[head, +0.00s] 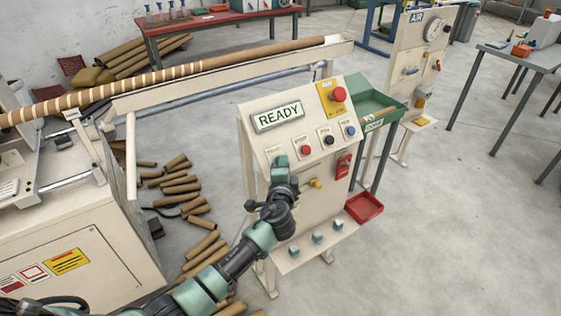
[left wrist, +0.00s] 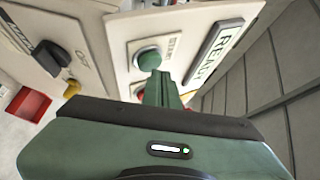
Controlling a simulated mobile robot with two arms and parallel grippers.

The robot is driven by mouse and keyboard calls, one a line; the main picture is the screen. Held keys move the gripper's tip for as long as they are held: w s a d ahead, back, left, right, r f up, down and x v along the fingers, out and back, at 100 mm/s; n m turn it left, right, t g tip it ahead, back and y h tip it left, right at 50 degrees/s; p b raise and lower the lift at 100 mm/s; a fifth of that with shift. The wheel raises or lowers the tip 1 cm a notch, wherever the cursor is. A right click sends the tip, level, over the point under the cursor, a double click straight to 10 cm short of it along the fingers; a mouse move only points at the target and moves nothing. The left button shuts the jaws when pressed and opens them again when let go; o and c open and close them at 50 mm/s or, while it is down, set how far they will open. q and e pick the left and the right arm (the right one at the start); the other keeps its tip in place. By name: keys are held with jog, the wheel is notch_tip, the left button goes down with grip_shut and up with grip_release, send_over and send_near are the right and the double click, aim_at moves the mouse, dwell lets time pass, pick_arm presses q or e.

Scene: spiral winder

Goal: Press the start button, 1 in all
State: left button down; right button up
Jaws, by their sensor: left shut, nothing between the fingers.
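The control panel (head: 290,100) stands upright in the middle of the head view, with a lit READY display (head: 278,115). The green start button (left wrist: 149,58) shows in the left wrist view as a round cap on a pale plate. My left gripper (head: 279,161) is shut and empty, in front of the panel's lower left. Its fingertips also show in the left wrist view (left wrist: 160,78), where they overlap the button's lower edge. I cannot tell whether they touch it. My right gripper is not in view.
The panel also carries a red button (head: 305,150), a black knob (head: 328,140), a blue button (head: 350,131) and a red emergency stop (head: 338,95) on yellow. A red tray (head: 364,207) sits low at the right. Cardboard tubes (head: 180,187) lie on the floor left.

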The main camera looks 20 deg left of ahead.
pick_arm(q)
jog(key=shift+w+a+f+b, duration=0.2)
jog(key=shift+a+f+b, duration=0.1)
jog(key=shift+b, duration=0.05)
dwell(0.5)
dwell(0.3)
jog(key=shift+s+d+r+p, duration=0.4)
jog(key=shift+d+r+p, duration=0.1)
jog(key=s+d+r+p, duration=0.2)
jog(key=d+r+p, duration=0.1)
jog(key=shift+s+r, duration=0.1)
jog(key=shift+s, duration=0.05)
dwell(0.5)
dwell(0.6)
